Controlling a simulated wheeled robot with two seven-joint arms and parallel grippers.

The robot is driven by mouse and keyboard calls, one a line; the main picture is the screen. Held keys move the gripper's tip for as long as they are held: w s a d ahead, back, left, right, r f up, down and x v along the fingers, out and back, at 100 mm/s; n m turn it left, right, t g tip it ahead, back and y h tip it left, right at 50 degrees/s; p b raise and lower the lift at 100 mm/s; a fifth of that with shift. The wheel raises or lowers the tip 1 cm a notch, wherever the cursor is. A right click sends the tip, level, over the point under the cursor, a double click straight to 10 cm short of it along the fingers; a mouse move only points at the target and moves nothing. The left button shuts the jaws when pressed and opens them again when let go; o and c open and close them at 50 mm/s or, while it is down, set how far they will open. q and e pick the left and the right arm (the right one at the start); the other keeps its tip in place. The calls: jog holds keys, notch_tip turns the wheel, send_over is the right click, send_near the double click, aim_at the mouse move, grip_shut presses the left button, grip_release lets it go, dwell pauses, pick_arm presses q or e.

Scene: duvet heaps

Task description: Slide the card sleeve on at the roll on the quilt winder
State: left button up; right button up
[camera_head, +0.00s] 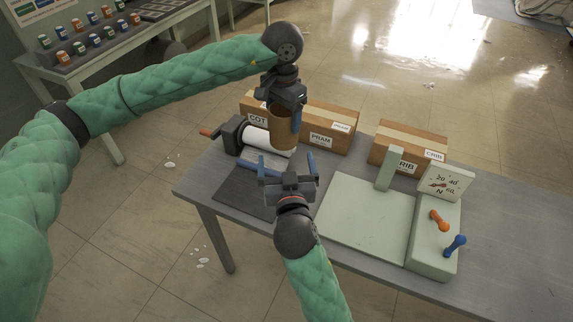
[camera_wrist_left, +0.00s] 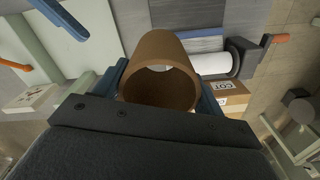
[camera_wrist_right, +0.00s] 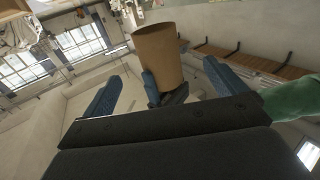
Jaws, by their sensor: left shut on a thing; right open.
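The card sleeve (camera_head: 283,130) is a brown open tube. My left gripper (camera_head: 284,112) is shut on it, with blue fingers on both sides, and holds it above the table beside the winder. In the left wrist view the sleeve (camera_wrist_left: 163,75) fills the middle, and I see through its bore. The quilt winder (camera_head: 236,133) has a dark body and an orange-tipped crank at the table's left end. The white roll (camera_head: 268,143) lies along it; the sleeve partly covers its right end. My right gripper (camera_head: 288,172) is open and empty, below the sleeve, over the table.
Cardboard boxes labelled COT and PRAM (camera_head: 330,136) and CRIB (camera_head: 420,141) stand along the table's back. A pale green device with a dial (camera_head: 446,184) and a flat plate (camera_head: 362,222) occupies the right. A dark mat (camera_head: 240,193) lies at front left.

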aim_at(282, 131)
jog(key=w, duration=0.3)
jog(key=w+a, duration=0.1)
jog(key=w, duration=0.3)
jog(key=w+a, duration=0.1)
jog(key=w, duration=0.3)
jog(key=shift+w+a, duration=0.1)
jog(key=shift+w, duration=0.15)
jog(key=c, duration=1.1)
pick_arm(q)
jog(key=o, duration=1)
pick_arm(e)
jog(key=shift+o, duration=0.2)
